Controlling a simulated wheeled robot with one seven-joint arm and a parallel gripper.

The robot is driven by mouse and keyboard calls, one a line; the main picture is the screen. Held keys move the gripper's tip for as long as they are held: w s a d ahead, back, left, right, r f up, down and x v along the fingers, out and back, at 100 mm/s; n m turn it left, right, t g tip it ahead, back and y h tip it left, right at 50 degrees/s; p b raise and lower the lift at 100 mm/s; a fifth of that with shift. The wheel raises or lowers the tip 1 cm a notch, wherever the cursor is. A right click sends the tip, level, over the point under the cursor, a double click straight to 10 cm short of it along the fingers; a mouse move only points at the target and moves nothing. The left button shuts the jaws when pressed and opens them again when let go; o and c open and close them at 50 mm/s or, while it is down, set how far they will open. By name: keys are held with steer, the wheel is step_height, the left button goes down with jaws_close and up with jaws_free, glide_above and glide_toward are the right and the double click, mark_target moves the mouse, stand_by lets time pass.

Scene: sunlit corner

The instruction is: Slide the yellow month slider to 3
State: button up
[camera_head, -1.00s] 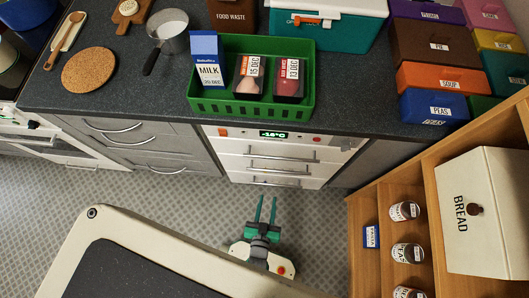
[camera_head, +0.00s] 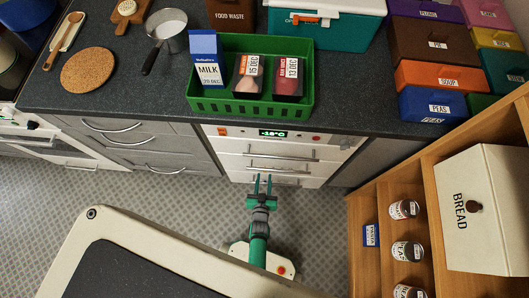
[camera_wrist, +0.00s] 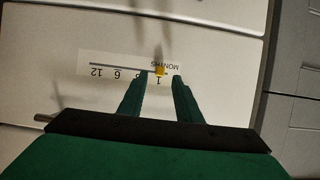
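The yellow month slider (camera_wrist: 160,71) is a small block on a thin line of the white MONTHS scale (camera_wrist: 105,68) in the wrist view. The scale shows upside down, with 12 at the left and 1 at the right. The slider sits by the 1. My gripper (camera_wrist: 160,77) is open, its green fingers one on each side of the slider in the picture; I cannot tell whether they touch it. The left finger partly covers the number between 6 and 1. In the head view my gripper (camera_head: 262,184) is in front of the lower white drawers (camera_head: 235,176); the slider cannot be made out there.
Above the drawers, the worktop (camera_head: 110,85) holds a green crate (camera_head: 210,107) with a milk carton and two dated packs. A wooden shelf (camera_head: 360,200) with cans stands at the right. The patterned floor before the drawers is free.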

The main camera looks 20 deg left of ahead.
steer(key=shift+x, duration=1.3)
jaws_close()
steer(key=shift+w+d, duration=0.25)
steer(key=shift+d, duration=0.75)
steer(key=shift+w+d, duration=0.3)
steer(key=shift+d, duration=0.7)
jaws_free()
